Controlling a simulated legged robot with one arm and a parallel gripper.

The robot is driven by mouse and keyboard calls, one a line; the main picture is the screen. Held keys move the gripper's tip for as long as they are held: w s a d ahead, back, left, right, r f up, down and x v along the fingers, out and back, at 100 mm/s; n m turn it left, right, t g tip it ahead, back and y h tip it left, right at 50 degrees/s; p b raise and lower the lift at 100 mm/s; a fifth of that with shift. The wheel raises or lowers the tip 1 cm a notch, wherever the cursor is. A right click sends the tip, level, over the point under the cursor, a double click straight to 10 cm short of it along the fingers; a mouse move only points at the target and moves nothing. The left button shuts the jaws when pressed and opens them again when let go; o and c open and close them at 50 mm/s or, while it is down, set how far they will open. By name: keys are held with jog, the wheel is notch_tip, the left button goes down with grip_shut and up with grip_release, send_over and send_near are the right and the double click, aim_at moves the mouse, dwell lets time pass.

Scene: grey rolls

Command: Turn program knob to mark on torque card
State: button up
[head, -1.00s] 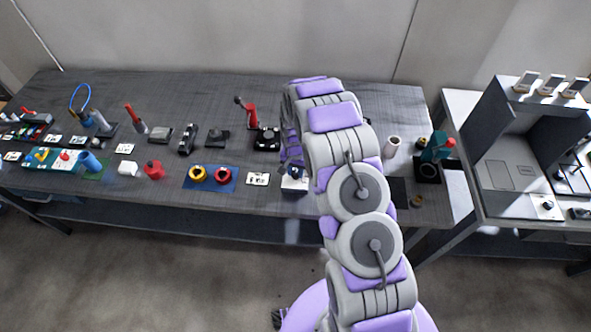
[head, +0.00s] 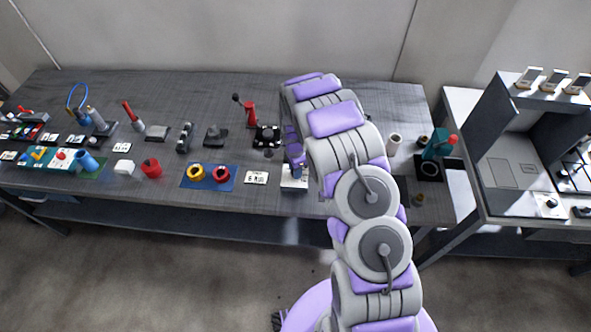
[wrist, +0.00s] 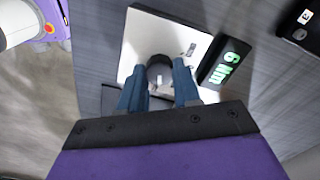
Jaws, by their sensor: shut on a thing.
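The program knob (wrist: 160,72) is dark and round with a small light mark. It stands on a white plate (wrist: 140,42) in the wrist view. My gripper (wrist: 158,86) has its blue-grey fingers on both sides of the knob and is shut on it. A dark display (wrist: 226,62) beside the plate reads "6 Nm" in green. In the head view my gripper (head: 297,165) is over the white unit (head: 294,184) near the table's front edge; the knob is hard to make out there. A white card (head: 256,177) with dark marks lies left of the unit; its text is too small to read.
A blue mat (head: 208,185) with a yellow and a red ring lies left of the card. A black fan-like part (head: 267,135) and a red-handled tool (head: 250,112) stand behind. A green device (head: 437,148) stands right of my arm.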

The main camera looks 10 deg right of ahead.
jog(key=shift+m, duration=0.5)
jog(key=o, duration=1.1)
jog(key=shift+a, duration=0.15)
jog(key=shift+c, duration=0.2)
notch_tip(320, 180, up, 17)
jog(key=p, duration=0.1)
jog(key=shift+r, duration=0.15)
jog(key=shift+w, duration=0.1)
